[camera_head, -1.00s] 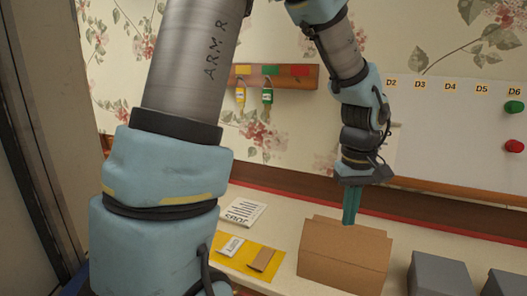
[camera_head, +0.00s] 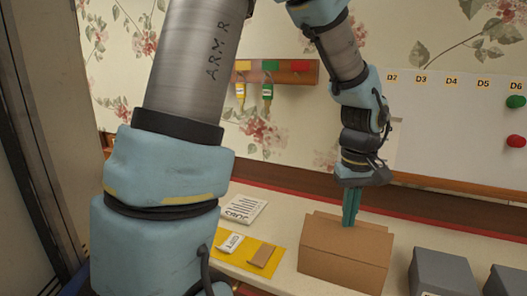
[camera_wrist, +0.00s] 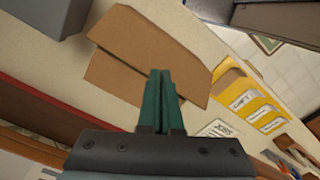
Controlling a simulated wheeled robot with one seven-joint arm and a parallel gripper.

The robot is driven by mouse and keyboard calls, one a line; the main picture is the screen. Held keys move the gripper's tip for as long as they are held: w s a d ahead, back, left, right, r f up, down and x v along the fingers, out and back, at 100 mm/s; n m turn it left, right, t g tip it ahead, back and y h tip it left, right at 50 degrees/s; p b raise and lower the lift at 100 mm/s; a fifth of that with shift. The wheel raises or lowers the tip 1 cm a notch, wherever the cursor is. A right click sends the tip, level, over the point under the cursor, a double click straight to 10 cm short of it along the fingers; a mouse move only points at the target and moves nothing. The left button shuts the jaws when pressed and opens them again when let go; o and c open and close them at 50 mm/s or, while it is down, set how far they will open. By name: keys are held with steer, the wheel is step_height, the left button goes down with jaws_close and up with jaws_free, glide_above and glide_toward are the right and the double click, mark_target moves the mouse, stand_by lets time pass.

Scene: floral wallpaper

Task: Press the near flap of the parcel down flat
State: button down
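The parcel (camera_head: 343,262) is a brown cardboard box on the pale counter, right of centre in the head view. My gripper (camera_head: 349,224) points down over the parcel's top, its two green fingers together with nothing between them. The fingertips overlap the top panels in the picture; whether they touch is unclear. In the wrist view, my gripper (camera_wrist: 160,72) lies across the parcel (camera_wrist: 150,45), which shows as two brown panels meeting along a fold line. I cannot tell how far the near flap is tilted.
Grey boxes (camera_head: 443,275) stand right of the parcel. A yellow mat (camera_head: 226,258) with small packets and a printed sheet (camera_head: 243,209) lie to its left. The wall with a hook rail (camera_head: 284,72) and a white board (camera_head: 450,130) rises behind.

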mark_target(346, 231)
steer(key=shift+s, duration=0.1)
steer(key=shift+r+p, duration=2)
steer(key=shift+r, duration=0.4)
steer(key=shift+a, duration=0.1)
steer(key=w+a+f+m+t, duration=0.1)
steer(key=a+f+m, duration=0.1)
steer(key=a, duration=2.3)
steer(key=shift+w+t, duration=0.15)
steer(key=shift+t, duration=0.15)
